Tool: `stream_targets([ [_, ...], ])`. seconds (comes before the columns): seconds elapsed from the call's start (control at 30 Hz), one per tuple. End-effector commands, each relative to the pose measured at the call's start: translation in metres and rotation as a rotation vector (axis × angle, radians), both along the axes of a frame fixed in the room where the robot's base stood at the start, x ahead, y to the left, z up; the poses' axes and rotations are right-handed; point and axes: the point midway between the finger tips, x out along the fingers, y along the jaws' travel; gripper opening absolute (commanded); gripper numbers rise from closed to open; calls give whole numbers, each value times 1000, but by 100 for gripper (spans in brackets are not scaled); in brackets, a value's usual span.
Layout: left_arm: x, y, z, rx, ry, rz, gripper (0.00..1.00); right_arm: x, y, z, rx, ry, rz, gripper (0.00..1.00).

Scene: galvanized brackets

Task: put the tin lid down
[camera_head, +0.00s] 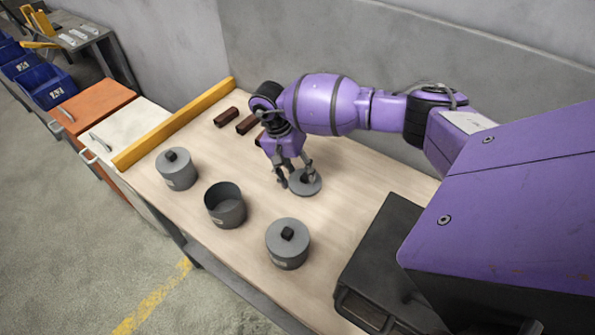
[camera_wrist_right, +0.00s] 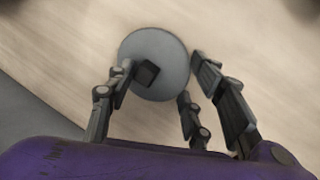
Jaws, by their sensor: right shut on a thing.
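The tin lid (camera_head: 307,188) is a round grey disc with a dark square knob. In the right wrist view the lid (camera_wrist_right: 165,52) lies among the fingers, with its knob beside the left finger. My right gripper (camera_head: 296,179) is shut on the lid, at the table (camera_head: 345,195) right of the open tin. I cannot tell whether the lid touches the wood. The open grey tin (camera_head: 226,213) stands upright without a lid. My left gripper is not in view.
Two lidded grey tins (camera_head: 177,176) (camera_head: 288,252) stand either side of the open tin. Dark red-brown blocks (camera_head: 227,116) lie behind the gripper. A yellow rail (camera_head: 175,125) edges the table's left end. A dark box (camera_head: 385,250) sits at right. Wood around the lid is clear.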

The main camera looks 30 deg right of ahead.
Motion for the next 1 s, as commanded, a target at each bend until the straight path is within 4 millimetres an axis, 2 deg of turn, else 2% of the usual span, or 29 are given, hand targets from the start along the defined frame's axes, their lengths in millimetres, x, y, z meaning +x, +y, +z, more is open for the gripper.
stream_targets([
  [0.23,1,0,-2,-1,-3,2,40,-1,0,-8,-2,0,-1,22],
  [0.27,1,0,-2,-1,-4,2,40,-1,0,-8,-1,1,-1,49],
  [0.4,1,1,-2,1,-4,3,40,-2,0,-8,-1,3,-1,66],
  [0.77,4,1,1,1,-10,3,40,-1,0,-4,0,0,0,66],
  [0.9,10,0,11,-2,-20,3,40,2,1,15,2,-7,0,66],
  [1.0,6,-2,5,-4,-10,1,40,7,4,29,1,-6,1,66],
])
